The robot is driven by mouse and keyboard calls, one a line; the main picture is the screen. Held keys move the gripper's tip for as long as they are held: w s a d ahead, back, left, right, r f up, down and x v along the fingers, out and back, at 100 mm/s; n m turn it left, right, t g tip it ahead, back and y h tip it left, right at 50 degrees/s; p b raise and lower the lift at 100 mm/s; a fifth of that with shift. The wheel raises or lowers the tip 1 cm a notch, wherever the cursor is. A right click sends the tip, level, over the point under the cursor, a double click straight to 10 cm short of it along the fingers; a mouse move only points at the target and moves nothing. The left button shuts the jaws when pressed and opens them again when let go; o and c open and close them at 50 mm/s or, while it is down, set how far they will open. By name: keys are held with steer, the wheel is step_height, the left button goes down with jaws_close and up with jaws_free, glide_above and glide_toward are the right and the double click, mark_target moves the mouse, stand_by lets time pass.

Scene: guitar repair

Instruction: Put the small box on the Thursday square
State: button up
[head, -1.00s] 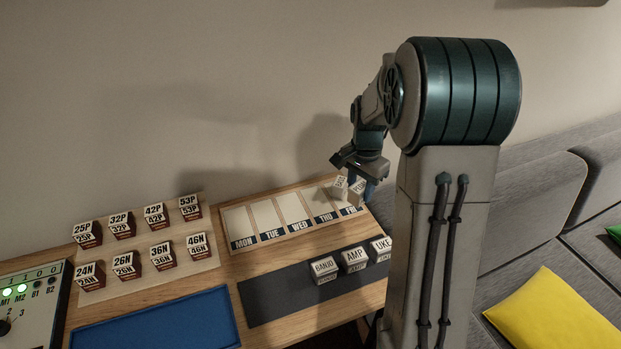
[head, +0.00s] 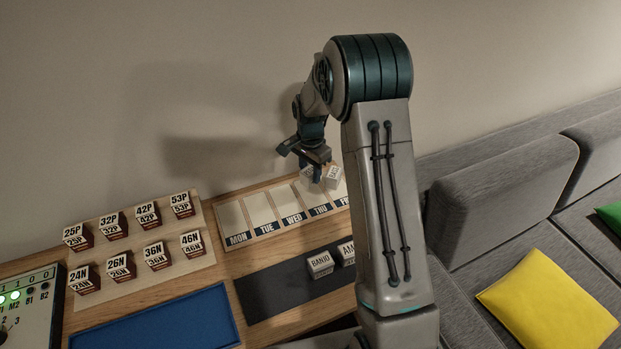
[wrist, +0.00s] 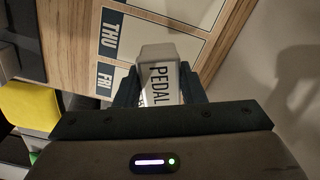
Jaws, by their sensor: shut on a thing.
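My gripper (head: 318,168) is shut on the small white box (head: 332,175). In the wrist view the box (wrist: 162,85) sits between the two dark fingers, with "PEDAL" on its face. A finger hides part of the box in the head view. It appears held above the right end of the day board, near the far ends of the Thursday and Friday squares; its exact height is hard to tell. The Thursday square (head: 311,195) has a dark THU label at its near end and looks empty; it also shows in the wrist view (wrist: 147,36).
The Monday (head: 232,217), Tuesday and Wednesday squares look bare. A dark mat (head: 268,291) in front holds the BANJO box (head: 320,264) and the AMP box, partly behind my arm. Several labelled boxes stand on a pale board at left. A blue tray (head: 155,322) lies empty.

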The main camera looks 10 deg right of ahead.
mark_target(310, 181)
step_height(310, 181, down, 4)
steer(key=shift+r+p, duration=0.25)
steer(key=shift+p, duration=0.2)
steer(key=shift+f, duration=0.3)
steer(key=shift+f, duration=0.25)
steer(key=o, duration=1)
steer(key=shift+r, duration=0.1)
steer(key=shift+r, duration=0.1)
